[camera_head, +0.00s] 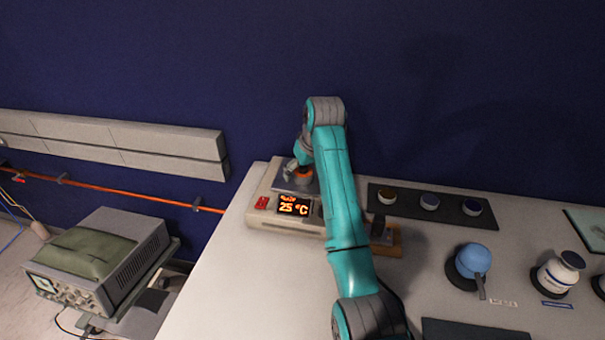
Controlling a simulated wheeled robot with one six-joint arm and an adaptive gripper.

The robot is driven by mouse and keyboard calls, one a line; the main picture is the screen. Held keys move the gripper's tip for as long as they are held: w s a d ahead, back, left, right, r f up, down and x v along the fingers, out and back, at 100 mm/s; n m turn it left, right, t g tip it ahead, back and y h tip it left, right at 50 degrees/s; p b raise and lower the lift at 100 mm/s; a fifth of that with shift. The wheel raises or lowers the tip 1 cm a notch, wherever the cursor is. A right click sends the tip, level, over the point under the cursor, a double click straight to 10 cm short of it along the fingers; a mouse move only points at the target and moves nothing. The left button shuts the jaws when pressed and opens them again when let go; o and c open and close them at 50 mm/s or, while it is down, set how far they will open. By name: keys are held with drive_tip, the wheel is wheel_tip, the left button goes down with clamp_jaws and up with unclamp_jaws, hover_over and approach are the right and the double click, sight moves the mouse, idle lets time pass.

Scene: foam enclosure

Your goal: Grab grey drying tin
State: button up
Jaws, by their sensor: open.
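Three small round tins stand in a row on a dark mat (450,222) to the right of my arm: a left tin (387,197) with yellowish contents, a middle tin (430,202) with bluish-grey contents, and a right tin (472,208) with dark contents. I cannot tell for sure which is the grey drying tin. My gripper (296,176) is small in the picture, open, and partly hidden by my arm. It is over the heating plate, left of the tins and apart from them. A small orange patch shows by the gripper; I cannot tell what it is.
The heater (260,222) shows 25 °C and has a red switch. A blue round vessel with a handle (472,262) and a white jar (558,273) stand at right. A dark mat (470,331) lies at the front edge. The table's left front is clear.

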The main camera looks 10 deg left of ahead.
drive_tip(key=c, duration=1.2)
drive_tip(key=shift+c, duration=0.2)
drive_tip(key=shift+r, duration=0.15)
